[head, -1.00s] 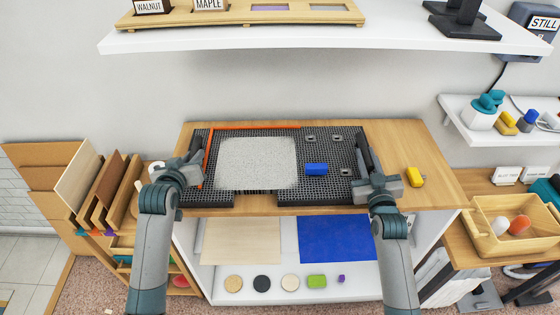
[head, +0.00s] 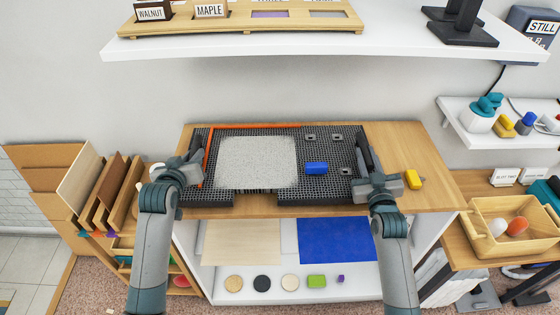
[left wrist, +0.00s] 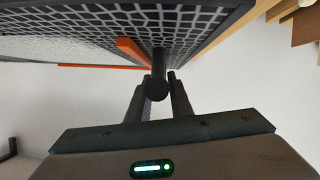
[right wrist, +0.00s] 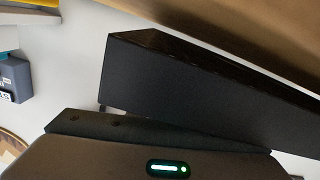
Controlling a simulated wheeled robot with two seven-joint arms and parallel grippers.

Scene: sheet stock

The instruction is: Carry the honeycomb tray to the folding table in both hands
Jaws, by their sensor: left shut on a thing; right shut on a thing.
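The black honeycomb tray (head: 318,188) is in the head view over the wooden bench top. A light grey speckled sheet (head: 256,163), orange strips (head: 208,150) along its left and back, a blue block (head: 316,168) and several small grey pieces lie on it. My left gripper (head: 190,168) is shut on the tray's left side; the left wrist view shows its fingers (left wrist: 158,95) around a dark handle bar. My right gripper (head: 370,180) is shut at the tray's right side; in the right wrist view a black bar (right wrist: 200,95) hides its fingertips. I cannot tell whether the tray touches the bench.
The wooden bench top (head: 425,150) has bare room right of the tray, with a yellow block (head: 415,179). A white shelf (head: 310,42) hangs above. Upright boards (head: 85,185) stand left. A side table with a wooden bin (head: 485,235) stands right. I cannot identify a folding table.

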